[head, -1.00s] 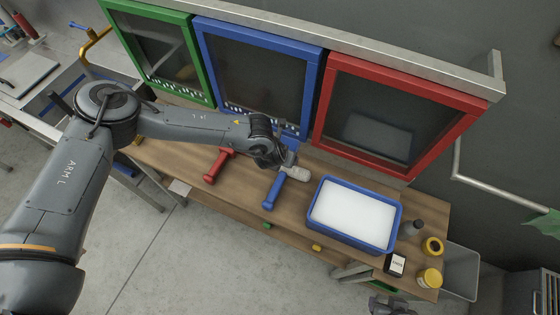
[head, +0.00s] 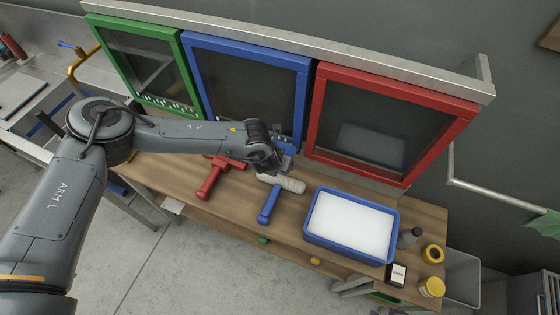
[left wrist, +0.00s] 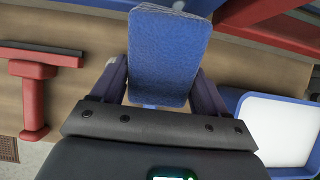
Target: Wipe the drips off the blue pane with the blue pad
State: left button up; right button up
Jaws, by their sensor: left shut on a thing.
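The blue pane (head: 248,75) stands upright in a blue frame (head: 300,85), between the green and red ones. My arm hides part of its lower edge; I make out no white drips on the part that shows. My left gripper (head: 285,160) is by the frame's lower right corner. It is shut on the blue pad (left wrist: 165,55), which fills the upper middle of the left wrist view, upright between the fingers. Whether the pad touches the frame I cannot tell. My right gripper is not in view.
A green-framed pane (head: 150,70) with white drips and a red-framed pane (head: 375,120) flank it. On the bench lie a red squeegee (head: 210,182), a blue-handled tool with a pale head (head: 268,208), and a blue tray (head: 310,238) with white contents. Bottles stand at the right end.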

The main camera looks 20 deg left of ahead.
pick_arm(q)
jog(key=shift+w, duration=0.25)
dwell(0.8)
jog(key=shift+a, duration=0.2)
jog(key=a+b, duration=0.1)
jog(key=a, duration=2.6)
jog(key=shift+w+a+b, duration=0.15)
jog(key=shift+b, duration=0.2)
dwell(1.8)
